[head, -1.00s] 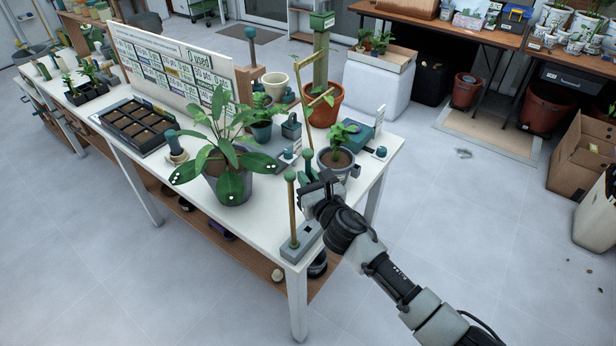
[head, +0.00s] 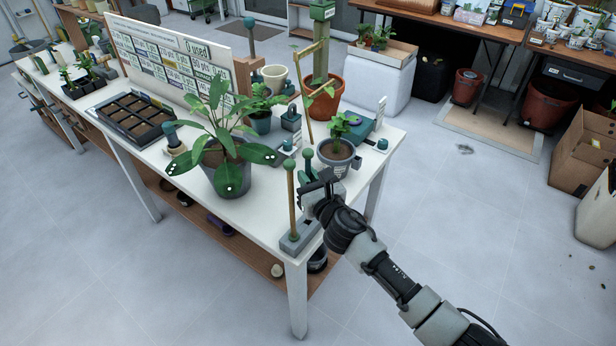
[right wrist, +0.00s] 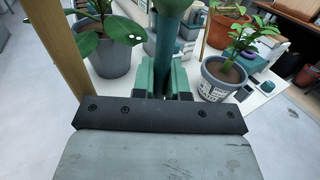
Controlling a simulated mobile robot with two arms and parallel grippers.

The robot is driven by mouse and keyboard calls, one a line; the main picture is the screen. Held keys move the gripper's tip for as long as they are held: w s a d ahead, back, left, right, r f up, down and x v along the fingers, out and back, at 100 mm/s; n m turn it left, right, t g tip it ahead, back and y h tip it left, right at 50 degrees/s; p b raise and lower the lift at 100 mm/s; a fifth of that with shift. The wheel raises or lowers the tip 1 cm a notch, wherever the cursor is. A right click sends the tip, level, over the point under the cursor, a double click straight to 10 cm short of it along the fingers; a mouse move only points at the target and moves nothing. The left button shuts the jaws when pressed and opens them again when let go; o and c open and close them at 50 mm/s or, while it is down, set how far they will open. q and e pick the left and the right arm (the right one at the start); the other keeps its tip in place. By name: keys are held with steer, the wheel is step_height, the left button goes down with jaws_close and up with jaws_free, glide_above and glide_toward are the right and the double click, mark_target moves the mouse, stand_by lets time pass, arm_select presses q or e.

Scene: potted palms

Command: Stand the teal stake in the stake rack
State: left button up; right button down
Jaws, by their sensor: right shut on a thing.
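The teal stake (head: 308,166) is upright in my right gripper (head: 311,186), near the table's front right corner. The right wrist view shows its teal shaft (right wrist: 172,45) between the green jaws (right wrist: 166,78). Its lower end is hidden, so I cannot tell whether it touches the rack. The stake rack (head: 291,243) is a low grey block at the table corner. A tan stake with a green ball top (head: 292,205) stands in it, just left of my gripper. The tan stake also shows at the left of the right wrist view (right wrist: 61,45). My left gripper is out of view.
A broad-leaved plant in a grey pot (head: 228,178) stands left of the rack. A small potted plant (head: 335,155) stands close behind my gripper. A terracotta pot (head: 327,98) and a seed tray (head: 131,119) are farther back.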

steer(key=shift+f, duration=0.2)
stand_by(0.5)
steer(key=shift+f+b, duration=2.05)
steer(key=c, duration=1.1)
jaws_free()
steer(key=shift+o, duration=0.6)
steer(key=o, duration=0.4)
